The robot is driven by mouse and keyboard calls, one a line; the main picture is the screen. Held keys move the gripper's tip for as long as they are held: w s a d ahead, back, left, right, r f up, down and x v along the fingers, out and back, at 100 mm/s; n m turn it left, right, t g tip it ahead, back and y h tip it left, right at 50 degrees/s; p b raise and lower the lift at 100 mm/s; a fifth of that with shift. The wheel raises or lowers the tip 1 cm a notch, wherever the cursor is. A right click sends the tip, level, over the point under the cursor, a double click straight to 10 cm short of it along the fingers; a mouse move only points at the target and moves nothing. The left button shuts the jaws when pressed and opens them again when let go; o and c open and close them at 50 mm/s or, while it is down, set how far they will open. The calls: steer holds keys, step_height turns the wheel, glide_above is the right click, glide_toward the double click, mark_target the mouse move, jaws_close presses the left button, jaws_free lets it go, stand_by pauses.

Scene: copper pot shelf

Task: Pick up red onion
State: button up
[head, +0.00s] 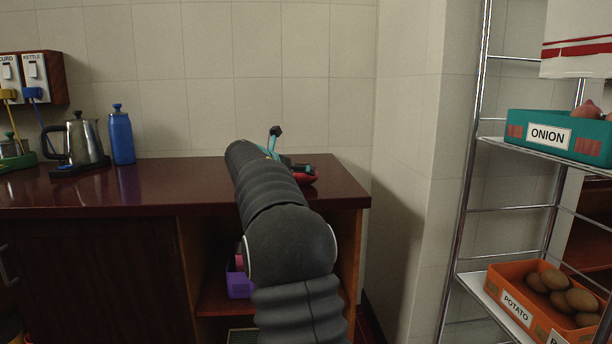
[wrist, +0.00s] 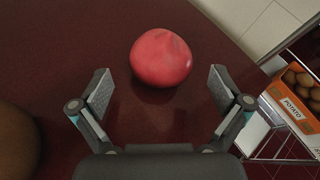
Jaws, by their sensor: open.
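A round, pinkish-red onion (wrist: 161,57) lies on the dark red-brown countertop (wrist: 75,35), near its edge. My gripper (wrist: 158,82) is open and empty, with its two fingers spread wide. In the wrist view the onion shows just beyond and between the fingertips, with no visible contact. In the head view my arm covers most of the gripper, and a red patch of what looks like the onion (head: 307,179) shows at its right, near the counter's right end.
A brown round thing (wrist: 14,145) is at the wrist view's left edge. A kettle (head: 84,142) and a blue bottle (head: 121,137) stand on the counter's left. At right, a metal rack holds a teal ONION crate (head: 528,118) and an orange POTATO crate (head: 507,272).

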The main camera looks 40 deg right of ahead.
steer(key=shift+x, duration=2.75)
steer(key=shift+s+r, duration=0.15)
steer(key=c, duration=1.3)
